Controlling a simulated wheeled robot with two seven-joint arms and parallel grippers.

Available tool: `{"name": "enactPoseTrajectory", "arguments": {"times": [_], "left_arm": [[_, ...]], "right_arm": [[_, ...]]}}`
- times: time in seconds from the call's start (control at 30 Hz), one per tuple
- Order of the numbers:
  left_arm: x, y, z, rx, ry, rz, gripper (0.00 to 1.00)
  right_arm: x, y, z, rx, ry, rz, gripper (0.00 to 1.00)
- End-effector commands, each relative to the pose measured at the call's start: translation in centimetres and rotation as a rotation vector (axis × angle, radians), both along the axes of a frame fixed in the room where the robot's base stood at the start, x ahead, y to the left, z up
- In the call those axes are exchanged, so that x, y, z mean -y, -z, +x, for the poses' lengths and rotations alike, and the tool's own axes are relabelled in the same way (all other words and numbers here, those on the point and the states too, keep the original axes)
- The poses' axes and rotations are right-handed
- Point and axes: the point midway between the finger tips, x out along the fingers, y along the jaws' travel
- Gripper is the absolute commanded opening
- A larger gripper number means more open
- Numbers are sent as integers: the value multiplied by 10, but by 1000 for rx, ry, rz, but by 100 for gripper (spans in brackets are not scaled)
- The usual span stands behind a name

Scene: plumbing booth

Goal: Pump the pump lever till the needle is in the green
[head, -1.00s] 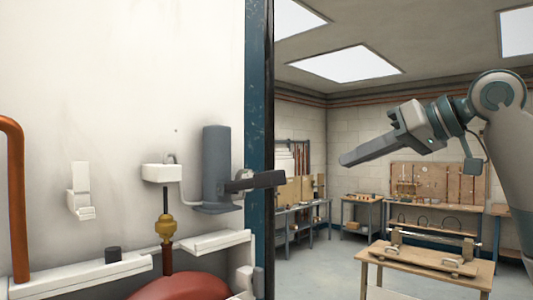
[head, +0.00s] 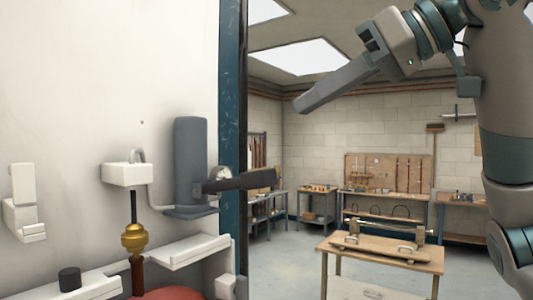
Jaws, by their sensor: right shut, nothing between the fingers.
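The pump is a dark grey upright cylinder (head: 190,155) on a plate at the right end of the white wall. A dark lever (head: 245,181) sticks out from it to the right, about level. A small round silver part (head: 220,174) sits beside the lever's inner end; I cannot tell if it is the gauge, and no needle or green zone can be made out. My right gripper (head: 302,104) is shut and empty, up and to the right of the lever, clear of it, pointing down-left. My left gripper is out of view.
A blue post (head: 231,90) edges the wall behind the pump. A white box (head: 127,175), a brass fitting (head: 134,238) and a white ledge (head: 190,251) are left of and below it. A wooden table (head: 420,254) stands at right. Open floor lies between.

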Motion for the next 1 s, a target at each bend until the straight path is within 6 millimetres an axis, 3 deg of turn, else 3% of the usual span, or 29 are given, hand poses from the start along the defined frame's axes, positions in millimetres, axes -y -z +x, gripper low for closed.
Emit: {"name": "enactPoseTrajectory", "arguments": {"times": [0.27,0.47,0.87,1.0], "left_arm": [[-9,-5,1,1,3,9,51],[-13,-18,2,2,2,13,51],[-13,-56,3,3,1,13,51],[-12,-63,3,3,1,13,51]], "right_arm": [[-7,2,5,0,0,0,0],[-22,11,17,-2,0,-1,0],[-74,40,53,-2,-3,-1,0],[-70,58,52,-1,0,1,0]]}}
